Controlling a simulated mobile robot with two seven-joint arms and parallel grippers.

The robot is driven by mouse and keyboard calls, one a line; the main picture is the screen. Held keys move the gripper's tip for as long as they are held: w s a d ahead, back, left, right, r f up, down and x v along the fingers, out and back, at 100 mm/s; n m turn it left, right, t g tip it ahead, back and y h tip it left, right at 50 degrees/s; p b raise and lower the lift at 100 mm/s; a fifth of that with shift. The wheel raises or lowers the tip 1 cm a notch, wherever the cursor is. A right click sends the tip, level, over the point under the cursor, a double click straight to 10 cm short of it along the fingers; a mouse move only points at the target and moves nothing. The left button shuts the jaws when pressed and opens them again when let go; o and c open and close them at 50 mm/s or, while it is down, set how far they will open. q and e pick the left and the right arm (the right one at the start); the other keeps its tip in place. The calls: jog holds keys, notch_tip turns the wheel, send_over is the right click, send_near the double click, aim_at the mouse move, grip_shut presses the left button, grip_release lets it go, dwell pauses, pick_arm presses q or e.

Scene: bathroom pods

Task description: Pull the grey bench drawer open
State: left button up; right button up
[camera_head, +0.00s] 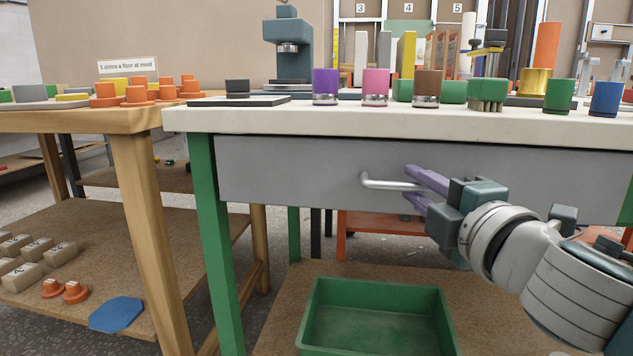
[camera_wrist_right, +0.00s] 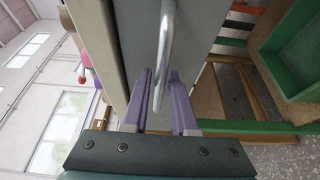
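The grey bench drawer (camera_head: 290,172) is a wide flat front under the white bench top; it looks shut. Its pale bar handle (camera_head: 385,184) runs sideways at the middle of the front. My right gripper (camera_head: 408,181) is at the handle's right part, with one purple finger above the bar and one below. In the right wrist view the handle (camera_wrist_right: 166,45) reaches in between the two spread fingers (camera_wrist_right: 161,88). The fingers are apart, with gaps to the bar, so it is not gripped. The handle's right end is partly hidden by the gripper. My left gripper is not in view.
The white bench top (camera_head: 400,122) carries purple, pink and brown cylinders and green and blue pieces. A green crate (camera_head: 378,291) stands on the low shelf below the drawer. A wooden table (camera_head: 75,121) stands close by on the left. A green bench leg (camera_head: 215,240) is left of the drawer.

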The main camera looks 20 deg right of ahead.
grip_shut()
dwell(1.0)
